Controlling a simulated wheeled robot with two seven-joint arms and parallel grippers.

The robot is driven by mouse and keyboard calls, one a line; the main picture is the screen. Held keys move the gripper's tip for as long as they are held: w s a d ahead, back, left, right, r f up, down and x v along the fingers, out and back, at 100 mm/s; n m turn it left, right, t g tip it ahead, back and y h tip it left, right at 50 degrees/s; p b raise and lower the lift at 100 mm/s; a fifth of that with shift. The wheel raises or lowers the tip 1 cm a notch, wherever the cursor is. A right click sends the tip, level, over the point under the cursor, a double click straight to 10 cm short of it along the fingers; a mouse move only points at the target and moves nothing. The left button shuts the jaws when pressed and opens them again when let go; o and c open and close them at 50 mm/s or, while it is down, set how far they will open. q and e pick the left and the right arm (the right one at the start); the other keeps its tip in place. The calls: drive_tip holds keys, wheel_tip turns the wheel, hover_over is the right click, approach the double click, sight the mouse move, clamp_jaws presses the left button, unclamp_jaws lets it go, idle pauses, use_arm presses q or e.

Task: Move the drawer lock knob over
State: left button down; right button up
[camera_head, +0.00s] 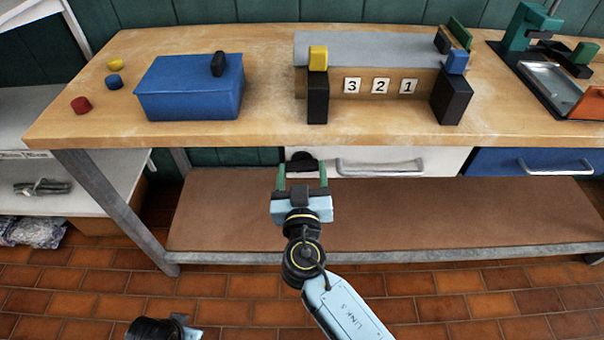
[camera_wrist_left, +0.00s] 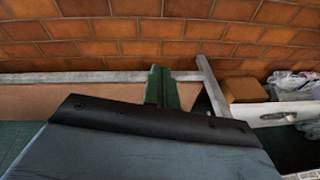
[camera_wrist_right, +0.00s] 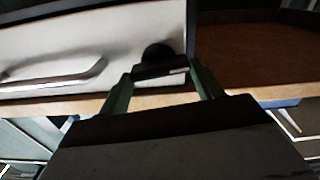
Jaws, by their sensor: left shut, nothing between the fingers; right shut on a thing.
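The black drawer lock knob (camera_head: 302,160) is at the left end of the white drawer front (camera_head: 440,160), left of its metal handle (camera_head: 380,167). It also shows in the right wrist view (camera_wrist_right: 157,54). My right gripper (camera_head: 302,172) reaches up to the knob, with its green fingers on either side. It is shut on the knob, though the exact contact is partly hidden. My left gripper shows in the left wrist view (camera_wrist_left: 160,72), its green fingers together and empty. In the head view only a dark part of my left arm shows at the bottom.
A blue box (camera_head: 190,95) and red, blue and yellow pieces lie on the wooden bench (camera_head: 265,75). Numbered tiles (camera_head: 380,86) stand between black blocks. A blue drawer (camera_head: 530,160) is at right. The brown lower shelf (camera_head: 380,215) is clear.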

drive_tip(key=n+b, duration=0.1)
drive_tip(key=n, duration=0.2)
drive_tip(key=shift+n, duration=0.3)
drive_tip(key=shift+a+n, duration=0.1)
drive_tip(key=shift+n, duration=0.8)
use_arm(q)
wheel_tip(320, 180, up, 4)
drive_tip(key=d, duration=0.2)
use_arm(e)
drive_tip(key=n, duration=0.2)
drive_tip(key=shift+n, duration=0.4)
drive_tip(key=n, duration=0.3)
drive_tip(key=shift+a+f+n, duration=0.1)
drive_tip(key=shift+n, duration=1.4)
drive_tip(key=shift+n+p, duration=0.4)
drive_tip(key=shift+n, duration=0.2)
use_arm(q)
drive_tip(key=shift+a+f, duration=0.4)
drive_tip(key=shift+f, duration=0.3)
drive_tip(key=shift+a+f, duration=0.35)
drive_tip(key=shift+f, duration=0.3)
drive_tip(key=shift+a+f, duration=0.4)
drive_tip(key=shift+f, duration=0.3)
use_arm(e)
drive_tip(key=shift+f+n, duration=0.15)
drive_tip(key=shift+n, duration=0.55)
